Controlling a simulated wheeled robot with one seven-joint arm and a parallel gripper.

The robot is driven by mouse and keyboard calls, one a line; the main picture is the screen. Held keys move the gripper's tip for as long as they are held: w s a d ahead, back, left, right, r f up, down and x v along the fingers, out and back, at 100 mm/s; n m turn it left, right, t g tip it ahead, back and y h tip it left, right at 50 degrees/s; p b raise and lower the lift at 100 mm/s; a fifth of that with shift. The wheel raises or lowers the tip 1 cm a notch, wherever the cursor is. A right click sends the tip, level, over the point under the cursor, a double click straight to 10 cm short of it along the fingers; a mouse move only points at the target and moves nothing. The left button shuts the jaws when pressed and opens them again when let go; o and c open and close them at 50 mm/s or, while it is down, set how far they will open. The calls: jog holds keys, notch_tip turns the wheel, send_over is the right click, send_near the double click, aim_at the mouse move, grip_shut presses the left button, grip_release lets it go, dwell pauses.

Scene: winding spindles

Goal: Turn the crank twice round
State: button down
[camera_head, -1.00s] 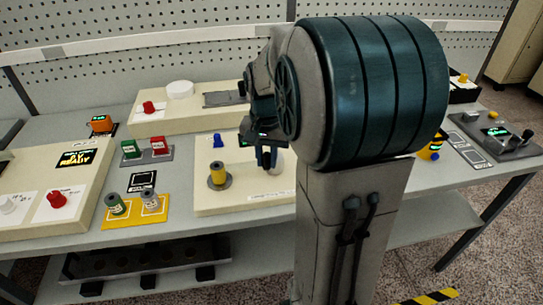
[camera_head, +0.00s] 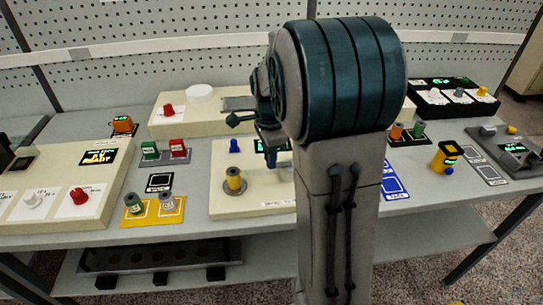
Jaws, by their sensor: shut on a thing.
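A cream winding box (camera_head: 226,206) stands at the middle of the bench. A yellow spool (camera_head: 234,179) sits upright on its grey spindle base at the left of the box. A blue knob (camera_head: 234,146) is behind the spool. My gripper (camera_head: 271,158) points down over the right part of the box and is shut on what appears to be the crank's handle. The held part is hidden by the fingers. My arm hides the right end of the box and most of the crank.
A yellow tray (camera_head: 140,221) with two spools lies left of the box. A cream box with a red knob (camera_head: 168,110) stands behind. A cream panel (camera_head: 98,201) is at far left. A blue pad (camera_head: 392,185) and a yellow device (camera_head: 446,156) are right of my arm.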

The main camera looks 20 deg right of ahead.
jog(key=m, duration=0.1)
jog(key=w+m+p, duration=0.1)
jog(key=m, duration=0.1)
jog(key=shift+w+d+r+m, duration=0.2)
jog(key=shift+w+d+m, duration=0.1)
jog(key=m+p, duration=0.1)
jog(key=w+m, duration=0.1)
jog(key=shift+d+m+p, duration=0.35)
jog(key=shift+m, duration=0.05)
jog(key=m+p, duration=0.1)
jog(key=d+m+p, duration=0.1)
jog(key=m, duration=0.1)
jog(key=shift+w+d, duration=0.1)
jog(key=shift+w, duration=0.3)
jog(key=shift+w+d+f+m+p, duration=0.15)
jog(key=shift+d+m+p, duration=0.15)
jog(key=shift+m, duration=0.45)
jog(key=shift+w+d+r+m+p, duration=0.1)
jog(key=shift+d+m+p, duration=0.1)
jog(key=shift+m+p, duration=0.4)
jog(key=shift+m, duration=0.25)
jog(key=c, duration=1.3)
grip_release()
jog(key=shift+f, duration=0.1)
jog(key=shift+d, duration=0.1)
